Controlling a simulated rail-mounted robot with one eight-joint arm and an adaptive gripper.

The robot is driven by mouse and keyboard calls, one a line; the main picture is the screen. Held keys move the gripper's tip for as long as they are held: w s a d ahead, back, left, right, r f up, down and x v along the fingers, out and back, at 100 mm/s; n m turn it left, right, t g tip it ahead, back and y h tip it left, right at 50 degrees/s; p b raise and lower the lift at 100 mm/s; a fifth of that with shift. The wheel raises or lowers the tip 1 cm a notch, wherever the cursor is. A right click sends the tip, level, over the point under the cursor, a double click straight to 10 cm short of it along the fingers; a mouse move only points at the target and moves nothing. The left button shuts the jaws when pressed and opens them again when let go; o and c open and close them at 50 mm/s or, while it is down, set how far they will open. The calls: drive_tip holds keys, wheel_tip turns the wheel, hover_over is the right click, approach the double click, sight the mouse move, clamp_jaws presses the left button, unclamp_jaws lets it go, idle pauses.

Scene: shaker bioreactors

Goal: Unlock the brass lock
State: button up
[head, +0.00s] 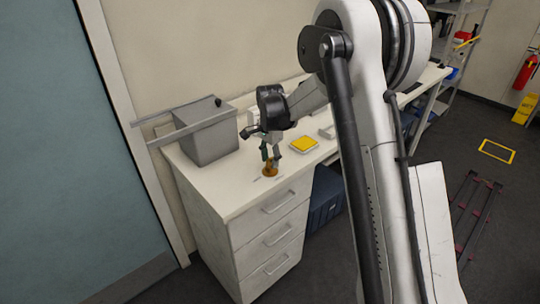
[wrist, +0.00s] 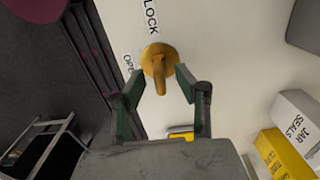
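The brass lock (wrist: 158,62) is a round yellow-brown plate with a bar-shaped handle, set on the white cabinet top (head: 238,197). In the head view the lock (head: 269,171) sits near the top's front edge, below my gripper (head: 269,153). In the wrist view my gripper (wrist: 159,84) is open, one green-padded finger on each side of the handle. Gaps show between pads and handle; I see no clear contact. A "LOCK" label (wrist: 151,16) is above the plate and a partly hidden "OPEN" label (wrist: 128,66) is to its left.
A grey box (head: 206,135) stands behind left on the cabinet top. A yellow-topped item (head: 304,144) lies right of my gripper. The wrist view shows a white "JAR SEALS" box (wrist: 298,122) beside a yellow one (wrist: 279,154). Drawers (head: 272,230) are below.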

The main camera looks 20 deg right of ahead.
clamp_jaws()
drive_tip(key=shift+f+b, duration=0.2)
drive_tip(key=shift+b, duration=0.2)
idle(0.6)
drive_tip(key=m+b, duration=0.1)
drive_tip(key=m, duration=0.1)
drive_tip(key=shift+f+m, duration=0.15)
drive_tip(key=shift+m, duration=0.25)
drive_tip(key=shift+m+b, duration=0.55)
drive_tip(key=shift+m, duration=0.45)
